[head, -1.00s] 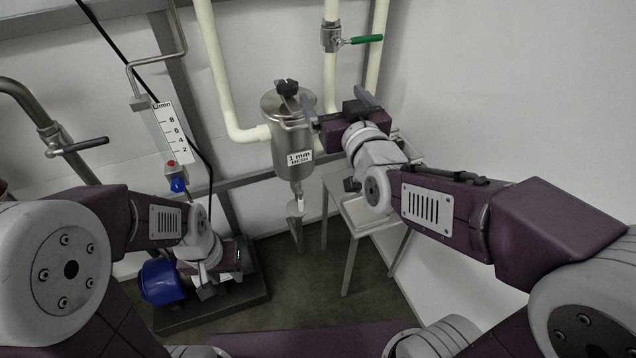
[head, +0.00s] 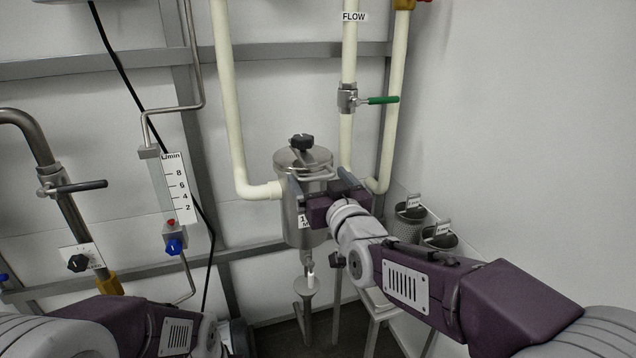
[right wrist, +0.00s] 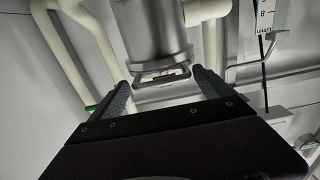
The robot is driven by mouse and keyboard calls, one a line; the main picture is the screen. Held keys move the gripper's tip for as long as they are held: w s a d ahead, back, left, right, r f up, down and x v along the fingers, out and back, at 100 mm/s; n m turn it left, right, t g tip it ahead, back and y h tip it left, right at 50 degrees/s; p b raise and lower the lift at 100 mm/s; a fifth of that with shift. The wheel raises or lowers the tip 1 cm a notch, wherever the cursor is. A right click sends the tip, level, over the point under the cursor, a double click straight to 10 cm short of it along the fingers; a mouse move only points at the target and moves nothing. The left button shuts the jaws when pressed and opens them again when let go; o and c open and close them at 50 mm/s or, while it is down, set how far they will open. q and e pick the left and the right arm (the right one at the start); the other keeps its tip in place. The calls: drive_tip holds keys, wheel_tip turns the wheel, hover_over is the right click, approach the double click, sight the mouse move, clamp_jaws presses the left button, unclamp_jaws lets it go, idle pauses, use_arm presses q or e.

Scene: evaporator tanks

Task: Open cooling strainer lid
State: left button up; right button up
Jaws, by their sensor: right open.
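The cooling strainer (head: 293,228) is a steel cylinder on the wall piping, partly hidden by my right gripper. Its round lid (head: 284,160) is on top and looks closed, with a black knob (head: 301,142) and a steel bar handle across it. My right gripper (head: 320,184) is open at the strainer's front, fingers just below lid height and either side of the handle's front. In the right wrist view the strainer body (right wrist: 152,35) is inverted and a handle bar (right wrist: 162,76) shows between the open fingers (right wrist: 163,80); contact is unclear. My left gripper is out of frame.
A green-handled valve (head: 348,98) is on the pipe behind the strainer. Cream pipes (head: 232,100) run close on both sides. Mesh baskets (head: 408,225) stand at the right. A flow meter (head: 174,188) is at the left. The right wall is bare.

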drive_tip(key=shift+w+a, duration=0.15)
drive_tip(key=shift+w, duration=0.35)
